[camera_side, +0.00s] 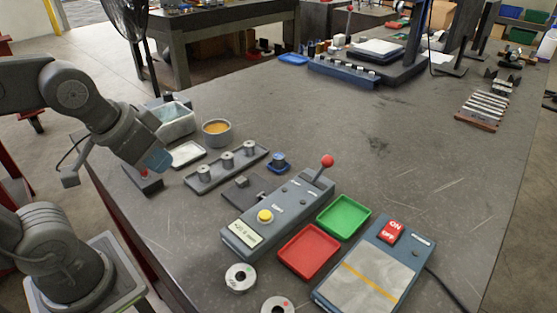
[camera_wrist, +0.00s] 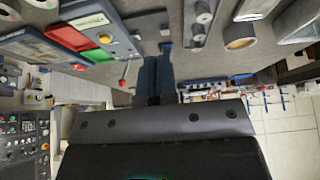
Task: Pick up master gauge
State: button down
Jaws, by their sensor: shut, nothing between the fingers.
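A small metal piece in a blue holder (camera_side: 278,161), which looks like the master gauge, stands right of a grey rack (camera_side: 228,168) with several metal cylinders. No label on it is readable. The blue holder also shows in the wrist view (camera_wrist: 166,47), just beyond my fingertips. My gripper (camera_side: 157,163) is at the left in the side view, above the bench and left of the rack, clear of the blue holder. In the wrist view my gripper's (camera_wrist: 155,62) dark blue fingers are together and empty.
A grey gauge box (camera_side: 275,218) with a yellow button and red-knobbed lever stands in front of the rack. Red (camera_side: 308,252) and green (camera_side: 344,216) trays, a switch box (camera_side: 375,270) and a cup (camera_side: 217,133) are nearby. The bench's middle is clear.

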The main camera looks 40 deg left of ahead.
jog(key=c, duration=1.8)
grip_release()
jog(key=o, duration=1.1)
jog(key=shift+c, duration=0.2)
jog(key=w+d+r+n+g+y, duration=0.1)
jog(key=w+r+n, duration=0.15)
jog(key=w, duration=0.35)
jog(key=w+d+r+n+g+y, duration=0.1)
jog(key=w+n, duration=0.2)
jog(key=w, duration=0.4)
jog(key=n+g+y, duration=0.1)
jog(key=n+y, duration=0.1)
jog(key=n, duration=0.4)
send_near(279, 156)
jog(key=x, duration=0.3)
jog(key=shift+w+a+f, duration=0.2)
jog(key=shift+a, duration=0.35)
jog(key=shift+d+x, duration=0.15)
jog(key=shift+x, duration=1.2)
jog(key=shift+d+x, duration=0.15)
jog(key=shift+x, duration=1.2)
